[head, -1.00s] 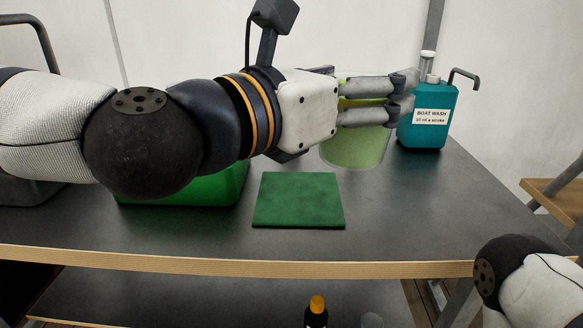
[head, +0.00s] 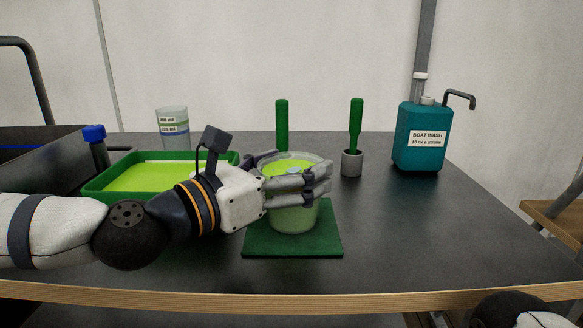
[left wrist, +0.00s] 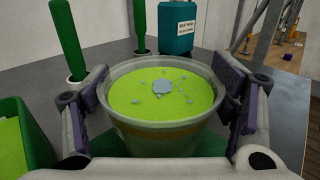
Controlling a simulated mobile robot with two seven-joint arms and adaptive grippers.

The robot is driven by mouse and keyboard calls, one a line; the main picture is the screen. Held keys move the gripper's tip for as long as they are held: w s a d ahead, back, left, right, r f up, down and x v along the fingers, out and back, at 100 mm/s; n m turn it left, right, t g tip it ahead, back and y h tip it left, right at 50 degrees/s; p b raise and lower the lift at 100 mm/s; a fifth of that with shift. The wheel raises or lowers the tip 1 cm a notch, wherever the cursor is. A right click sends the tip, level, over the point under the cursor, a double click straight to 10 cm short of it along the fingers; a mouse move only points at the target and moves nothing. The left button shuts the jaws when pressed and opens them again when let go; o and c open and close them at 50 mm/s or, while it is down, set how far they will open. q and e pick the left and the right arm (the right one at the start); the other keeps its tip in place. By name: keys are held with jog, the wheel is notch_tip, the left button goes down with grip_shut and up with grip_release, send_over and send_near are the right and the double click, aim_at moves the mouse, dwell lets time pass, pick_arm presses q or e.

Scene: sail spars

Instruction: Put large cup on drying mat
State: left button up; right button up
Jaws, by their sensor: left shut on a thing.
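The large cup (head: 292,217) is clear with a greenish tint and holds bright green liquid with a pale patch of foam on top. It is upright over the green drying mat (head: 320,246); I cannot tell for sure whether its base touches the mat. My left gripper (head: 310,184) is shut around the cup's upper part. In the left wrist view the cup (left wrist: 160,133) sits between the two fingers, with its rim and liquid level. My right gripper is not in view.
A green tray (head: 110,188) of green liquid is left of the mat. Behind stand a measuring cup (head: 172,128), a green-handled brush in a grey holder (head: 351,163) and a teal boat wash bottle (head: 419,140). The table's right side is clear.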

pick_arm(q)
jog(key=shift+f, duration=0.2)
jog(key=o, duration=1.6)
jog(key=shift+r, duration=0.25)
jog(key=shift+s+a, duration=0.25)
jog(key=v, duration=1.1)
jog(key=shift+s+a, duration=0.1)
jog(key=shift+s, duration=0.05)
